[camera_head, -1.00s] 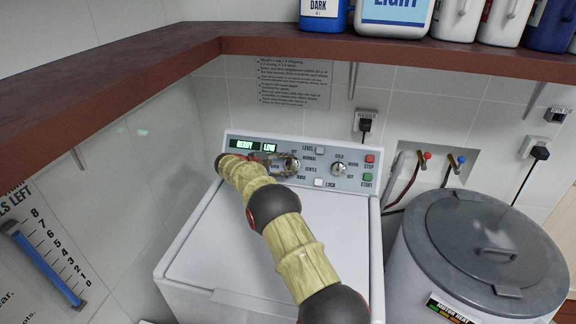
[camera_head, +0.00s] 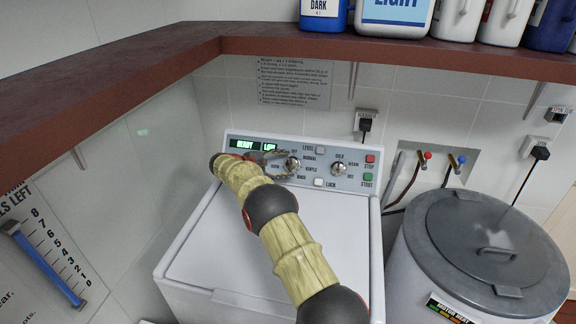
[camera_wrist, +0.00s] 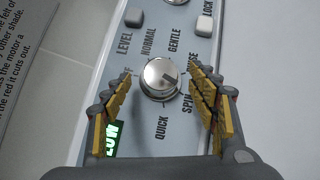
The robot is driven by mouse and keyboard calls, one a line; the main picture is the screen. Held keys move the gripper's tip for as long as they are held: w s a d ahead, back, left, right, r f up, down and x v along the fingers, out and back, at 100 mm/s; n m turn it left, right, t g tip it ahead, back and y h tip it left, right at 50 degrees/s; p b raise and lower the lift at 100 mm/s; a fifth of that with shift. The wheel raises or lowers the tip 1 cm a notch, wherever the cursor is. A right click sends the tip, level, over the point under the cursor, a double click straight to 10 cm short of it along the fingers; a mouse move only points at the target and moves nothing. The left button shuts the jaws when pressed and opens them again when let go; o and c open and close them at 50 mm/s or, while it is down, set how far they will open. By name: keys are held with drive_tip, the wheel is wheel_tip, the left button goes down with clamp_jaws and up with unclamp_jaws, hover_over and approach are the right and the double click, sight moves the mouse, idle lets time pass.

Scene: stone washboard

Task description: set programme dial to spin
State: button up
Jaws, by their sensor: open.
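The programme dial (camera_head: 293,164) is a round silver knob on the grey control panel of the white washing machine. In the wrist view the dial (camera_wrist: 160,80) lies between my fingertips, with a gap on both sides. Labels NORMAL, GENTLE, SPIN and QUICK ring it; others are partly hidden by my fingers. A dark mark on the dial's face runs toward its right side; I cannot tell exactly which label it meets. My gripper (camera_head: 280,165) is open and empty, just left of the dial in the head view. Its yellow-padded fingers also show in the wrist view (camera_wrist: 162,92).
A second silver dial (camera_head: 339,169) sits to the right, with a red STOP button (camera_head: 370,159) and green START button (camera_head: 368,177). Green displays (camera_head: 243,145) are left. A brown shelf (camera_head: 400,47) with bottles overhangs. A grey-lidded drum (camera_head: 450,225) stands right.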

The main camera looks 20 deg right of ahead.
drive_tip(key=v, duration=1)
drive_tip(key=s+d+r+m+y, duration=0.1)
drive_tip(key=s+r+y, duration=0.1)
drive_tip(key=s+r, duration=0.5)
drive_tip(key=s+r+m+y, duration=0.2)
drive_tip(key=s+r+y, duration=0.1)
drive_tip(key=s, duration=0.8)
drive_tip(key=s+d+r+m+y, duration=0.1)
drive_tip(key=s+r+y, duration=0.1)
drive_tip(key=s+r, duration=0.45)
drive_tip(key=s+a+f+m+y, duration=0.2)
drive_tip(key=s, duration=0.8)
drive_tip(key=s+a+f+m+t+y, duration=0.1)
drive_tip(key=s+a+f+m+y, duration=0.1)
drive_tip(key=s, duration=0.8)
drive_tip(key=s+a+f+m+t+y, duration=0.1)
drive_tip(key=s+a+f+y, duration=0.1)
drive_tip(key=s, duration=0.9)
drive_tip(key=shift+a+f+m, duration=0.4)
drive_tip(key=shift+a, duration=0.5)
